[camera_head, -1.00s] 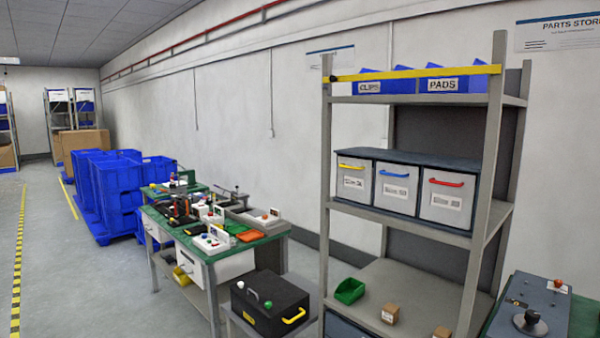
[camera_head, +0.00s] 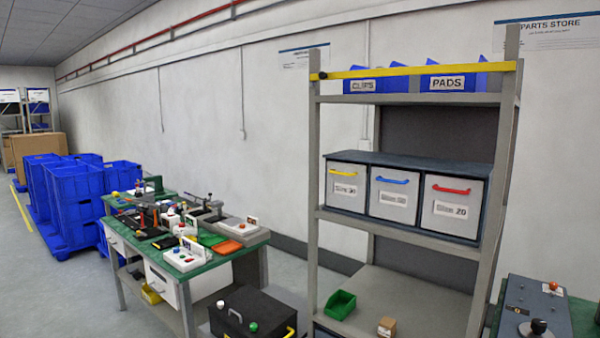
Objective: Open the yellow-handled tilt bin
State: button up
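The yellow-handled tilt bin (camera_head: 345,190) is the leftmost of three bins side by side on the middle shelf of the grey rack. Its light grey front is flush with the others and looks closed. Its yellow handle (camera_head: 342,173) runs along the upper front, above a printed label. The bin with a blue handle (camera_head: 393,194) is in the middle and the bin with a red handle (camera_head: 451,209) is on the right; both look closed. My gripper is not in view.
The grey rack (camera_head: 313,190) has blue bins marked CLIPS (camera_head: 375,85) and PADS (camera_head: 450,83) on top, behind a yellow bar (camera_head: 420,71). A green tray (camera_head: 340,305) lies below. A green-topped workbench (camera_head: 215,252) and black box (camera_head: 252,313) stand left; a blue-grey panel (camera_head: 535,305) stands right.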

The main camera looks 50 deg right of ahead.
aim_at(359, 182)
jog(key=z, duration=0.25)
jog(key=i, duration=0.7)
jog(key=z, duration=0.55)
